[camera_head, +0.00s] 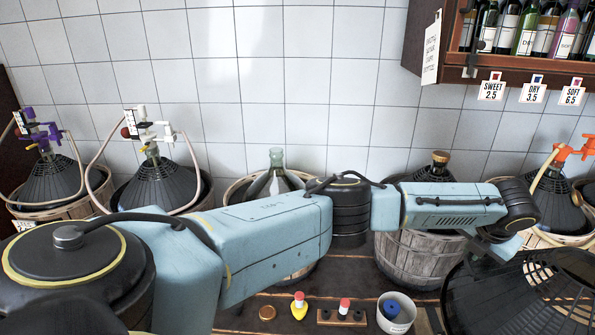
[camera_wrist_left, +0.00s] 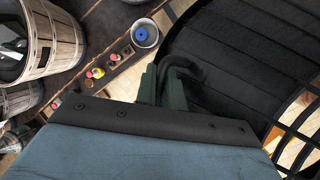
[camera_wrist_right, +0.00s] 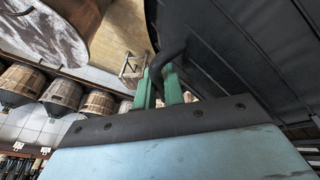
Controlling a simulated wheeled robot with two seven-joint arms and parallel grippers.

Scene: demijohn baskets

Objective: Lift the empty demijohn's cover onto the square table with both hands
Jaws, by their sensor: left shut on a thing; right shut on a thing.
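The black slatted cover (camera_head: 530,290) is at the lower right of the head view, cut off by the frame edge. Its dark wall fills the right of the left wrist view (camera_wrist_left: 225,60) and the upper right of the right wrist view (camera_wrist_right: 250,50). My left gripper (camera_wrist_left: 163,85) is shut on a black loop handle at the cover's edge. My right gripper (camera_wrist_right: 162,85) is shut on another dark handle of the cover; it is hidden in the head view. An uncovered glass demijohn (camera_head: 277,160) stands in a basket behind my left arm. I cannot make out the square table.
Covered demijohns with purple (camera_head: 50,180) and white taps (camera_head: 155,180) stand at left, an orange-tapped one (camera_head: 560,200) at right. A corked one (camera_head: 437,170) sits behind my left forearm. A grey cup (camera_head: 396,313) and small coloured bottles (camera_head: 299,306) are on the bench front.

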